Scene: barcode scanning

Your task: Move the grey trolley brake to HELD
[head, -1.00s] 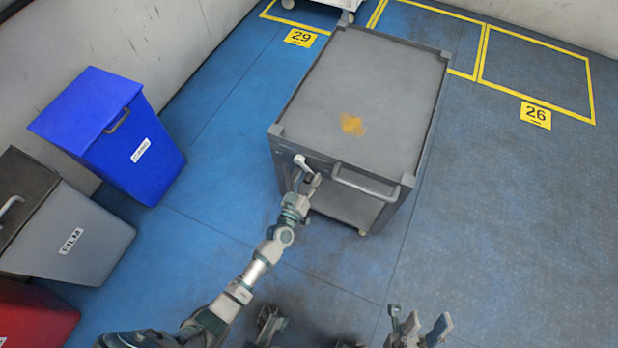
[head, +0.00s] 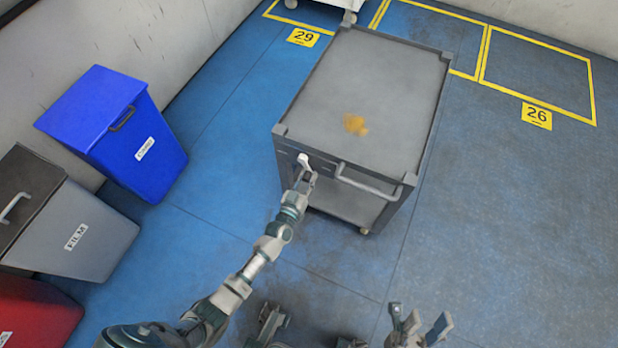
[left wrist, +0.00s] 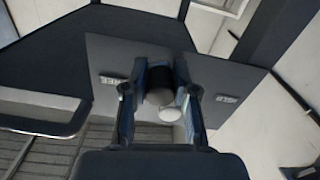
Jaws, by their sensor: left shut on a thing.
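The grey trolley (head: 365,95) stands in the middle of the head view, with an orange stain on its top. Its brake lever (head: 303,160) is a small pale handle on the near face, left of the push handle. My left gripper (head: 307,176) is at this lever and shut on it. In the left wrist view the fingers (left wrist: 161,108) stand either side of a dark cylinder and a pale round knob (left wrist: 170,114). My right gripper (head: 420,325) is open and empty at the bottom.
A blue bin (head: 115,135), a grey bin (head: 75,225) and a red bin (head: 35,315) stand along the left wall. Floor signs 29 (head: 303,37) and 26 (head: 537,116) mark yellow bays. The floor right of the trolley is clear.

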